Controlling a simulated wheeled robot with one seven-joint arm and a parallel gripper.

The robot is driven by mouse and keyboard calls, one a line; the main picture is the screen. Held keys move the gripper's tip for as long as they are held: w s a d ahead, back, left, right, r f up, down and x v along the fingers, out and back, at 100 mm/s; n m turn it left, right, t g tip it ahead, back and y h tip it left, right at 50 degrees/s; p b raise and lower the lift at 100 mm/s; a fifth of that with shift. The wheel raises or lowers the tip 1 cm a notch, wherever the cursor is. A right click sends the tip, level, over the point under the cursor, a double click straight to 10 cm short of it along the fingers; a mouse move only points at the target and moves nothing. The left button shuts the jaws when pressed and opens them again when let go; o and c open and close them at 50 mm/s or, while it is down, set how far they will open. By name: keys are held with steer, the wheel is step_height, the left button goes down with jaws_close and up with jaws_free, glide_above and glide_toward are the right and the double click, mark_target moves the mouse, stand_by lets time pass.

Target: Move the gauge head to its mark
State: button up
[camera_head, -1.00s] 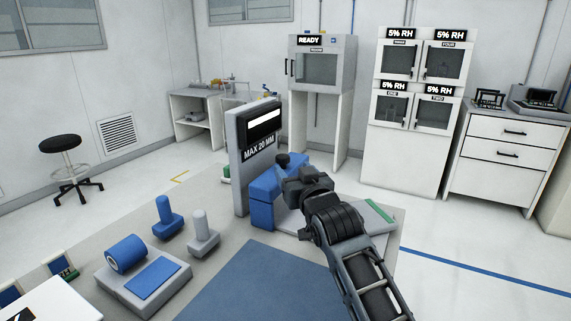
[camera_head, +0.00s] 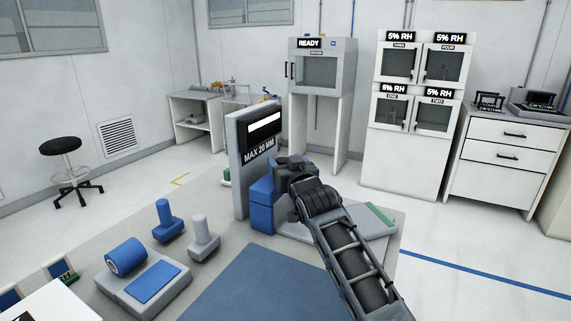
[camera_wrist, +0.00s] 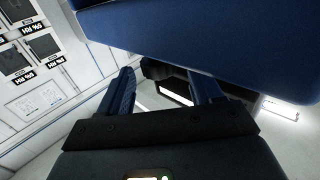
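The gauge head is a blue block (camera_head: 261,196) on the grey gauge base (camera_head: 370,236), beside the upright panel (camera_head: 240,185) marked MAX 20 MM. My gripper (camera_head: 283,172) is at the top of the block, and my wrist hides the black knob and the block's right part. In the wrist view a large blue surface of the head (camera_wrist: 210,35) fills the top. My two blue fingers (camera_wrist: 164,88) stand apart there, with a dark rounded piece, apparently the knob (camera_wrist: 156,69), near the left fingertip. Contact cannot be told. No mark is clearly identifiable.
A green strip (camera_head: 381,214) lies on the right of the base. A blue mat (camera_head: 250,285) lies in front. A blue stamp-like piece (camera_head: 168,222), a grey one (camera_head: 203,240) and a roller block (camera_head: 143,285) stand at left. Cabinets line the back wall.

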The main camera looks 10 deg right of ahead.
jaws_close()
stand_by(0.4)
